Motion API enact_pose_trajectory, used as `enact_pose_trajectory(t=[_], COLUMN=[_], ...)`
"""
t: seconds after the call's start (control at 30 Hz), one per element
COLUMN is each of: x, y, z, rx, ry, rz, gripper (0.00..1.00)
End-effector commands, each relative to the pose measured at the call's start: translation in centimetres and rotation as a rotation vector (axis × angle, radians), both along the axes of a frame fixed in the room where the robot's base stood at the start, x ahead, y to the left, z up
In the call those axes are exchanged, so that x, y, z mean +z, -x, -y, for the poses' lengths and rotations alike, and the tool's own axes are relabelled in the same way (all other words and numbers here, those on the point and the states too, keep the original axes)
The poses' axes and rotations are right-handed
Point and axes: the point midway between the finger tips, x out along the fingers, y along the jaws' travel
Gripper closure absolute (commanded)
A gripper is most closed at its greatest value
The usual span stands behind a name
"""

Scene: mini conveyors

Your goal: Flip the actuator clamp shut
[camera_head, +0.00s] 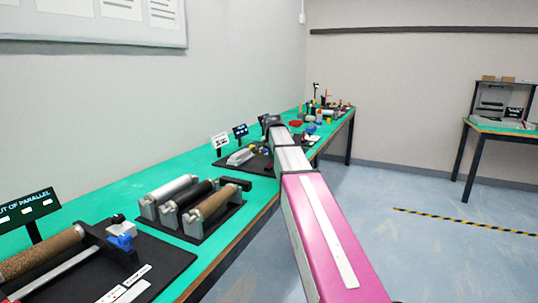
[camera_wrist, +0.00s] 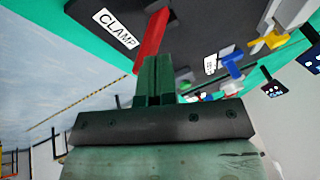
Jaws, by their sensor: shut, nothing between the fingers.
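A red clamp lever (camera_wrist: 151,38) stands out from a dark board (camera_wrist: 215,22) in the wrist view, tilted, beside a white label (camera_wrist: 116,28) reading CLAMP. My gripper (camera_wrist: 156,60) has its two green fingers together, with nothing between them. The fingertips are right by the lever and overlap its lower end in the picture; I cannot tell whether they touch it. In the head view my arm reaches along the bench, and the clamp and the fingers cannot be made out there.
Yellow (camera_wrist: 268,40) and blue (camera_wrist: 232,67) parts sit on the board to the right of the lever. In the head view, the green bench (camera_head: 130,190) carries roller stands (camera_head: 195,205) at the near left and several small items farther off. Open floor (camera_head: 400,200) lies to the right.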

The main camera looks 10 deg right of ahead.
Motion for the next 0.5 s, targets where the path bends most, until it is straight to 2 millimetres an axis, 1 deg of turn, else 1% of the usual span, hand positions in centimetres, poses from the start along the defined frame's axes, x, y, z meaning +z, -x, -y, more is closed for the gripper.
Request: enact_pose_trajectory(t=[0.03, 0.23, 0.3, 0.5], x=[-0.22, -0.79, -0.65, -0.65], y=[0.58, 1.12, 0.76, 0.7], z=[0.47, 1.27, 1.06, 1.02], rx=[-0.003, -0.001, 0.002, 0.002], ry=[-0.033, -0.157, -0.149, -0.147], rz=[0.024, 0.113, 0.108, 0.107], gripper=[1.0, 1.0, 1.0, 1.0])
